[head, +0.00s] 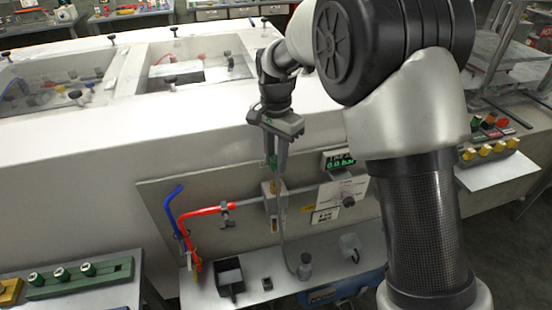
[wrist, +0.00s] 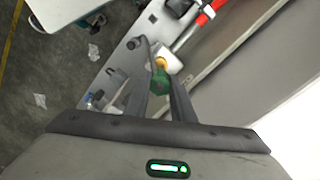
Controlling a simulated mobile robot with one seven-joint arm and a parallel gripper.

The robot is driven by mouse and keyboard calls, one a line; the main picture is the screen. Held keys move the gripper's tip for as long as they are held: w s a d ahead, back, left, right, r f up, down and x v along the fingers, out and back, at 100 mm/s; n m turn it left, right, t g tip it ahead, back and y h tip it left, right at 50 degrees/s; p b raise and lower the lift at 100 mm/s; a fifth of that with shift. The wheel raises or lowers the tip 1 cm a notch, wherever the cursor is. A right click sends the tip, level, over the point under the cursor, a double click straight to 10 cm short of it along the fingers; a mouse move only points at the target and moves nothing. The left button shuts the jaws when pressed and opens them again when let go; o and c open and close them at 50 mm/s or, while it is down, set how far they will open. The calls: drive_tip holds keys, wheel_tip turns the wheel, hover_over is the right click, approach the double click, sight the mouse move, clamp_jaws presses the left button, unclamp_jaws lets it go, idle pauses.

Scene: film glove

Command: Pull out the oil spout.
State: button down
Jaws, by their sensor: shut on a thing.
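My gripper (head: 274,172) points down in front of the panel and is shut on a green piece, which I take to be the oil spout (wrist: 160,82). In the wrist view, the green piece sits between the two fingertips (wrist: 161,90). Just beyond it are a yellowish part and a pale block. In the head view, the fingers hide most of the spout.
A red hose (head: 205,210) and a blue hose (head: 172,205) run left of the holder. A grey tube (head: 284,250) curves down to a fitting on the shelf. A black open box (head: 230,276) sits below.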

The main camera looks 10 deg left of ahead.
sight(276, 158)
drive_tip(key=shift+r, duration=0.1)
drive_tip(key=shift+r+p, duration=1.25)
drive_tip(key=shift+r, duration=0.2)
drive_tip(key=shift+f, duration=0.15)
